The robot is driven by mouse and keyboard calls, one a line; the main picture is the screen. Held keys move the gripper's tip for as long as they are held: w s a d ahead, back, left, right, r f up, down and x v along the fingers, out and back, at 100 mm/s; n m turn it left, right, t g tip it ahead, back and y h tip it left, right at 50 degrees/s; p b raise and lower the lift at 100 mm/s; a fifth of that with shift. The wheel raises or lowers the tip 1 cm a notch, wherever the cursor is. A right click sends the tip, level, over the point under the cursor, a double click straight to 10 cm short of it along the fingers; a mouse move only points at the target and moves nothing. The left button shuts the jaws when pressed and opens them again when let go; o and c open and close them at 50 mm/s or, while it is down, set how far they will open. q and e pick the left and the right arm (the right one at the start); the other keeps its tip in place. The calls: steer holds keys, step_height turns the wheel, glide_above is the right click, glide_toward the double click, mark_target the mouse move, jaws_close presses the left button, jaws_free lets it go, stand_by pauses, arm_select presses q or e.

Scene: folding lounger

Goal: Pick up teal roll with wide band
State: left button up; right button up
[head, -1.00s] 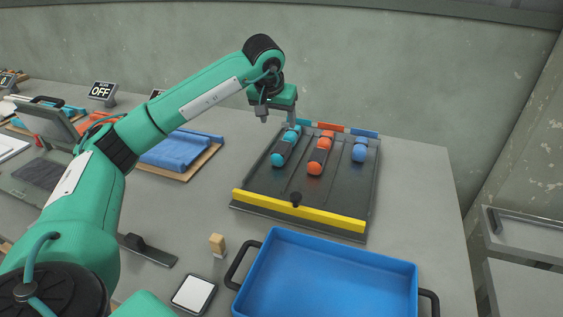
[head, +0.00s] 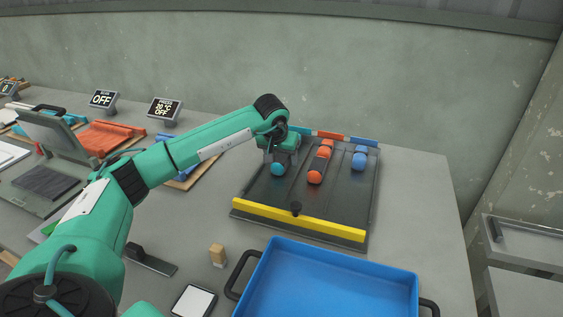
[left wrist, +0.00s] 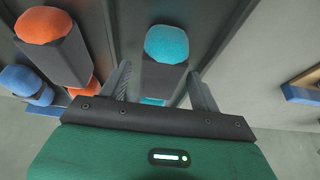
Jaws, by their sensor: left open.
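The teal roll with a wide dark band (head: 278,169) lies in the left lane of the dark rack. In the head view my left gripper (head: 282,160) is over it and hides most of it, leaving its near teal end in sight. In the left wrist view the teal roll (left wrist: 166,45) lies between the two open fingers of my left gripper (left wrist: 160,88), with one finger on each side of its dark band. I cannot tell whether the fingers touch it. My right gripper is not in view.
An orange roll with a dark band (head: 316,176) lies in the middle lane, and a blue roll (head: 359,160) in the right lane. A yellow bar (head: 300,220) crosses the rack's front. A blue tray (head: 335,262) with dark handles stands in front. A wooden block (head: 217,254) stands left of it.

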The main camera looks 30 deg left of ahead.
arm_select(q)
steer(key=shift+f, duration=0.15)
steer(key=shift+f, duration=0.25)
stand_by(0.5)
steer(key=c, duration=1.1)
steer(key=shift+r, duration=0.1)
